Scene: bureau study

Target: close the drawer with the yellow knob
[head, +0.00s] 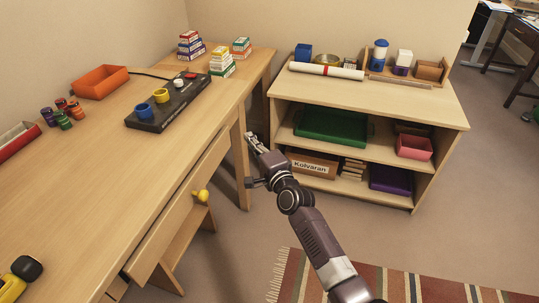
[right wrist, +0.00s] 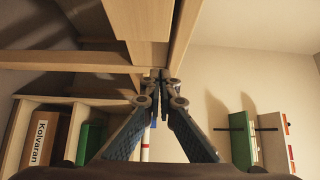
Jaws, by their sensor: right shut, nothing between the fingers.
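The drawer (head: 180,212) is under the front edge of the wooden desk (head: 110,165). Its light wood front carries a round yellow knob (head: 201,196). The front seems to stand slightly out from the desk edge, but how far I cannot tell. My right gripper (head: 251,139) is shut and empty, beyond and to the right of the knob, near the desk's far leg and apart from the knob. In the right wrist view its fingertips (right wrist: 160,76) meet below pale wood panels, and no knob shows there. My left gripper is out of view.
A wooden shelf unit (head: 440,120) stands right of my right gripper, with a green tray (head: 330,126) and boxes inside. A black panel (head: 150,122) with cups and an orange tray (head: 100,81) are on the desk. A striped rug (head: 380,284) and open floor lie in front.

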